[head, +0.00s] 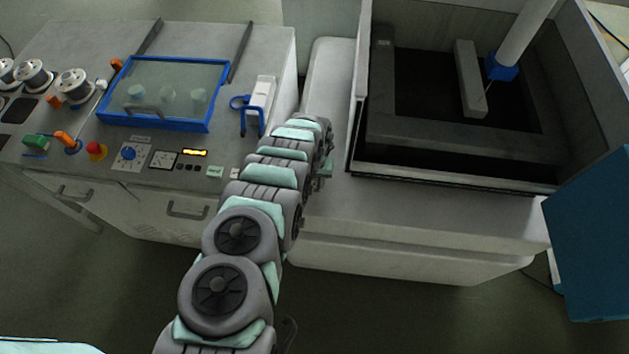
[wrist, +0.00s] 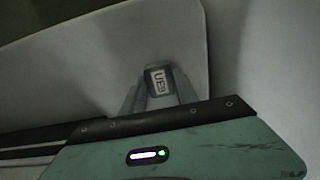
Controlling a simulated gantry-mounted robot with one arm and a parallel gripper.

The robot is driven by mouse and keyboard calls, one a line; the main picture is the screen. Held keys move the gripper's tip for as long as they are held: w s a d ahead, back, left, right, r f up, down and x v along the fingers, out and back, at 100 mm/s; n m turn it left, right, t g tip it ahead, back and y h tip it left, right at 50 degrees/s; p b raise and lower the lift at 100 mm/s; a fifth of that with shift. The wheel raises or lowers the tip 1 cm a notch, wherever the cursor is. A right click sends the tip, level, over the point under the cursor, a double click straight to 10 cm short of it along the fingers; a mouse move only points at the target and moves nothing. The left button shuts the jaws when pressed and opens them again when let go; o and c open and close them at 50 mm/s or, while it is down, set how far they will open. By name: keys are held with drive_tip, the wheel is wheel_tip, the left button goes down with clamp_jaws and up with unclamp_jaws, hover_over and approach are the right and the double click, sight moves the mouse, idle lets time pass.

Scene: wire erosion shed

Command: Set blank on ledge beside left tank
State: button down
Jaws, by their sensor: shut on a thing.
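The blank (wrist: 159,82) is a small dark grey block with a white label marked in dark characters. It sits between the grey fingers of my gripper (wrist: 160,92) in the wrist view, over or against a pale surface; I cannot tell whether it touches it. In the head view my gripper (head: 322,168) is at the far end of my arm, mostly hidden by it, and the blank does not show. It is over the pale ledge (head: 325,85) at the left side of a tank (head: 378,130). The tank has grey walls and a dark inside.
Left of the ledge stands a grey console (head: 60,45) with a blue-framed glass lid (head: 165,90), a blue clamp (head: 250,118), knobs and spools. Inside the tank are a grey bar (head: 470,80) and a white column (head: 525,35). A blue panel (head: 595,240) stands at right.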

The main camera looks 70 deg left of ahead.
sight(315, 183)
drive_tip(key=c, duration=0.9)
unclamp_jaws()
drive_tip(key=shift+f, duration=0.1)
drive_tip(key=shift+r, duration=6.1)
